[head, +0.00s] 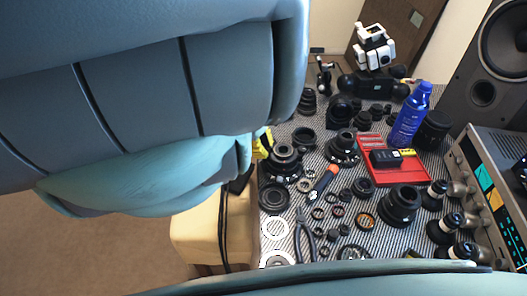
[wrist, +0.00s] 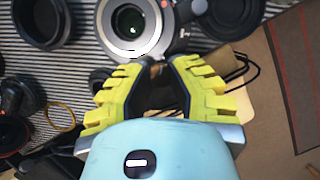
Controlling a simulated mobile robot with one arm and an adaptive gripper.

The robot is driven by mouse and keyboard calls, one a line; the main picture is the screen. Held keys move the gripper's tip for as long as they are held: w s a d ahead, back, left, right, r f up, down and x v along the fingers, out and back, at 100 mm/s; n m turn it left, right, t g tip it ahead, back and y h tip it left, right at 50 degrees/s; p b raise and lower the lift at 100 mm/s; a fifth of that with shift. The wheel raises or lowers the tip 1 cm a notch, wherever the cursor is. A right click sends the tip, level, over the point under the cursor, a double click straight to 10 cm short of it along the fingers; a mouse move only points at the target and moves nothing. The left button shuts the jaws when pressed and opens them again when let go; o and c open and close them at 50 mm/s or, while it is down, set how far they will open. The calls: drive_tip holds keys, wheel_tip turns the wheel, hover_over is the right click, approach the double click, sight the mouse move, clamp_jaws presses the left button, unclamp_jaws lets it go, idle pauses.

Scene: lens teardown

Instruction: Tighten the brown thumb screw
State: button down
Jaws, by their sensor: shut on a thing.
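In the wrist view my gripper (wrist: 160,66), with yellow-backed black fingers, has its tips close together at the lower rim of a lens with a pale grey ring (wrist: 154,38). Between the tips is a small dark brownish piece, the brown thumb screw (wrist: 157,70), mostly hidden by the fingers. My gripper is shut on it. How far the screw is turned cannot be seen. In the head view only a yellow bit of my gripper (head: 262,143) shows beside the lenses; my arm hides the rest.
The striped table top (head: 300,212) is crowded with lenses and rings. A tan stool-like block (head: 200,235) sits by the table's left edge. Floor on the left is open.

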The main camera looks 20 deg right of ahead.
drive_tip(key=shift+w+f+m+b, duration=0.1)
drive_tip(key=shift+m+b, duration=0.2)
drive_tip(key=shift+m, duration=0.3)
drive_tip(key=shift+a, duration=0.1)
drive_tip(key=c, duration=0.8)
unclamp_jaws()
drive_tip(key=v, duration=1.2)
drive_tip(key=shift+d, duration=0.25)
drive_tip(key=shift+w, duration=0.1)
